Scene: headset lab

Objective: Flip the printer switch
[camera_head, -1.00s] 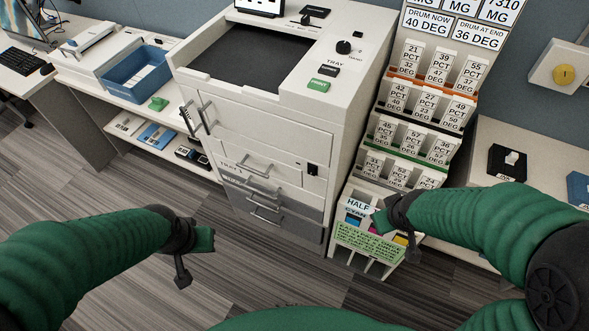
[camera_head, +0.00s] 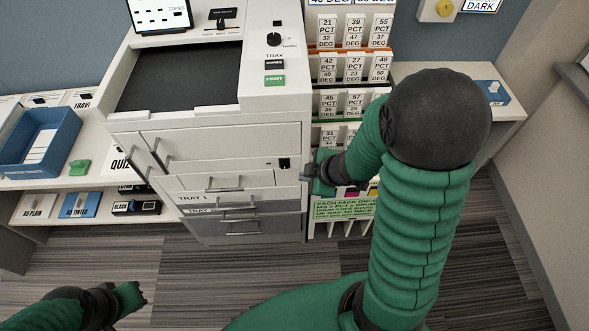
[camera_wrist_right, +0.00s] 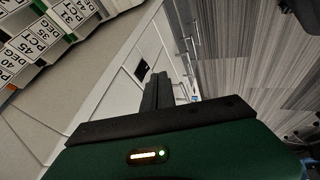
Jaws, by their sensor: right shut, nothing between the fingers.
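The printer (camera_head: 175,140) is a white cabinet with a dark recessed top and front drawers. My left gripper (camera_head: 142,294) is low at the left, over the floor, far from the switch.
A rack of labelled cards (camera_head: 350,62) stands right of the printer, close to my right arm. A blue bin (camera_head: 62,158) and a green block (camera_head: 79,167) are on the left counter. Floor in front is clear.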

